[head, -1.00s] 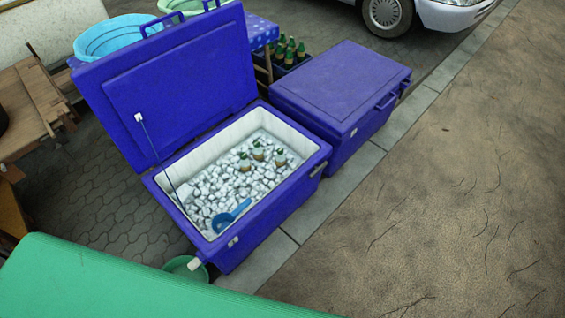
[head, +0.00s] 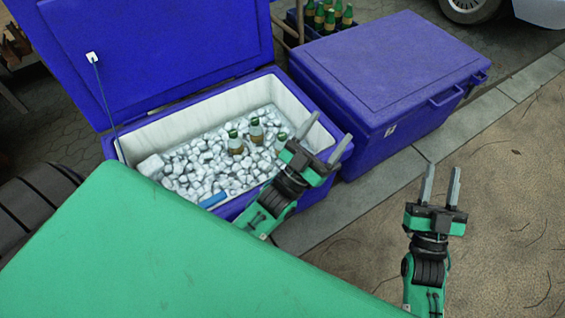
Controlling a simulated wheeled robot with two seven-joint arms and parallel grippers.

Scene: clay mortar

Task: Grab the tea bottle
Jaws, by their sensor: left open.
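Bottles with green tops stand in the ice of the open blue cooler (head: 125,146). One bottle (head: 234,143) is on the left, a second bottle (head: 256,130) is in the middle, and a third bottle (head: 281,141) is at the right, close to my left gripper. Their lower parts are sunk in the ice. My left gripper (head: 329,130) is open and empty over the right end of the cooler, right of the bottles, fingers pointing up and right. My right gripper (head: 442,170) is open and empty over the ground, well right of the cooler.
The raised lid (head: 160,50) stands behind the cooler, with a thin stay at its left. A closed blue cooler (head: 380,65) stands to the right. A blue scoop (head: 213,200) lies in the ice. A crate of bottles (head: 325,18) is behind. Bare ground is at right.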

